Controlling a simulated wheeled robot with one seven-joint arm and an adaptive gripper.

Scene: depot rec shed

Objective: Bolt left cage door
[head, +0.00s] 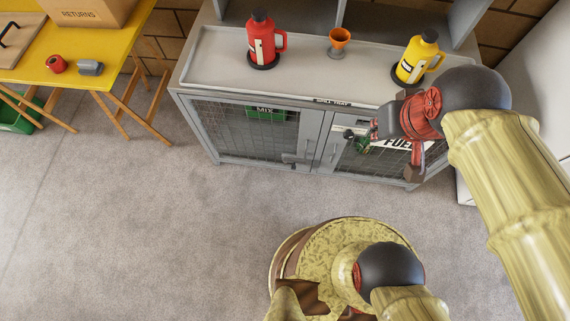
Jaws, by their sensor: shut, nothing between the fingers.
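The left cage door (228,117) is a grey-framed wire-mesh door on the low cabinet. It looks closed or nearly closed; I cannot tell whether it sits flush. A small grey metal fitting (293,160), apparently the bolt, is at its lower right, by the middle of the cabinet front. I cannot make out the bolt's position. My gripper (376,127), red and dark, is shut and empty in front of the right cage door (322,150), to the right of the left door. It partly hides the right door and its FUEL label (398,143).
On the cabinet top's spill tray (215,70) stand a red flask (257,42), an orange cup (339,40) and a yellow flask (414,61). A green MIX crate (266,114) shows behind the left mesh. A yellow table (95,68) is at left. The floor before the left door is clear.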

